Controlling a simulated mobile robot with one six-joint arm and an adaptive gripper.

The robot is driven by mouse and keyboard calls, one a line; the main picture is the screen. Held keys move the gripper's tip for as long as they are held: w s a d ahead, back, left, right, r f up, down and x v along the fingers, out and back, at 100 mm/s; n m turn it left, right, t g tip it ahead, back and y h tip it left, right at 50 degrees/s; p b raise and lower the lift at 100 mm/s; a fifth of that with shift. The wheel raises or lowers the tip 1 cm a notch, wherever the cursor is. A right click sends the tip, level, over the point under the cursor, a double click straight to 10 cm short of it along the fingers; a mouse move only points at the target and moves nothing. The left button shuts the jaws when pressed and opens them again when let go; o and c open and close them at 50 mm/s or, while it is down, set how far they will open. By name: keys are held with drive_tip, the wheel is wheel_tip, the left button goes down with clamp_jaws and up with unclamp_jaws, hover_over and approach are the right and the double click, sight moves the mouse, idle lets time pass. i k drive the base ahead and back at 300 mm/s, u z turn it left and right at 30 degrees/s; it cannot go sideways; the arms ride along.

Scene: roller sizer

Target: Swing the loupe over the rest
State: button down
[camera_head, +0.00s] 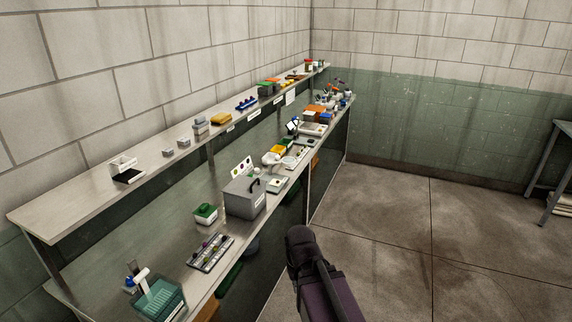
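On the long bench along the left wall, a small white rounded item (271,158) stands behind the grey box; it may be the loupe, but it is too small to tell. A dark-and-white upright item (292,126) stands a little farther back, also too small to name. I cannot make out the rest with certainty. A dark part of my arm shows at the bottom centre, in front of the bench. My gripper's fingers cannot be seen.
A grey box with a black handle (245,197) stands on the bench. Nearer are a green-and-white tub (206,213), a tray of small items (211,252) and a green container (158,299). A shelf (75,208) runs above the bench.

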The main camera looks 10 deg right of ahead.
sight(287, 162)
drive_tip(key=k, duration=0.65)
drive_tip(key=z, duration=0.45)
drive_tip(key=i, duration=2.15)
drive_tip(key=u, duration=0.45)
